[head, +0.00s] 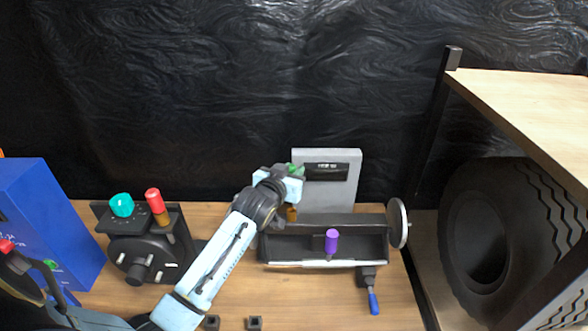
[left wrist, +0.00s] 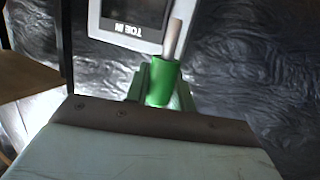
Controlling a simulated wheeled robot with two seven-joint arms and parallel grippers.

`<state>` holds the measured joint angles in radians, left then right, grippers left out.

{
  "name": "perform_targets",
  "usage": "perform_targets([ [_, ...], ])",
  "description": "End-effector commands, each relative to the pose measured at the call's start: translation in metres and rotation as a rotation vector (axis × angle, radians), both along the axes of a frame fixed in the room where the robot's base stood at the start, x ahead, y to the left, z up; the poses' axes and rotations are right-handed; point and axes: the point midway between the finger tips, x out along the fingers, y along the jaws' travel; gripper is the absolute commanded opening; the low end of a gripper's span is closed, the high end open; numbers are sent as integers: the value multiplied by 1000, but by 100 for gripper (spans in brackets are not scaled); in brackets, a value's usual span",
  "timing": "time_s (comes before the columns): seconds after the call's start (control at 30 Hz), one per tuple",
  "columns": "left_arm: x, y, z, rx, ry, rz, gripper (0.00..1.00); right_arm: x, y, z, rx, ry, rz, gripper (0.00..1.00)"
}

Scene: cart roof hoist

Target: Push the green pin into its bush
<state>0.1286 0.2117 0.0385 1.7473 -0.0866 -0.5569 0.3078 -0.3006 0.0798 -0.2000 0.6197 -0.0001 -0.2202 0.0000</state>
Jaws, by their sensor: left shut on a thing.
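The green pin (head: 297,169) is in my left gripper (head: 289,177), in front of the grey panel. In the left wrist view the green pin (left wrist: 163,83) shows its green body between the jaws and a bare metal end pointing away from the gripper. A brown bush (head: 291,213) stands just below the gripper at the back of the black tray-like fixture. The pin is apart from this bush. The gripper hides part of the pin and the area behind it. My right gripper is not in view.
The black fixture (head: 320,222) holds a purple knob (head: 331,240), with a grey disc (head: 397,222) at its right. The grey panel (head: 340,190) rises behind. A black unit with a teal knob (head: 121,204) and red pin (head: 153,200) stands left, beside a blue box (head: 45,220). A tyre (head: 500,240) is right.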

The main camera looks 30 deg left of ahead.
Motion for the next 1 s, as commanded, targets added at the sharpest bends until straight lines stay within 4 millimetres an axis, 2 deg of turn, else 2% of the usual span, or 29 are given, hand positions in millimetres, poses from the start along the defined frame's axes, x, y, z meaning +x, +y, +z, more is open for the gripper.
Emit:
perform_targets([
  [0.3, -2, -1, 1, 11, 4, 8, 0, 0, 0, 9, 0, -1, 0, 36],
  [0.8, -1, 0, -49, 12, 2, 8, 0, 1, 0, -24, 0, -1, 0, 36],
  [1.0, -1, 0, -58, 13, 3, 7, 0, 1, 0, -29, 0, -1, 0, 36],
])
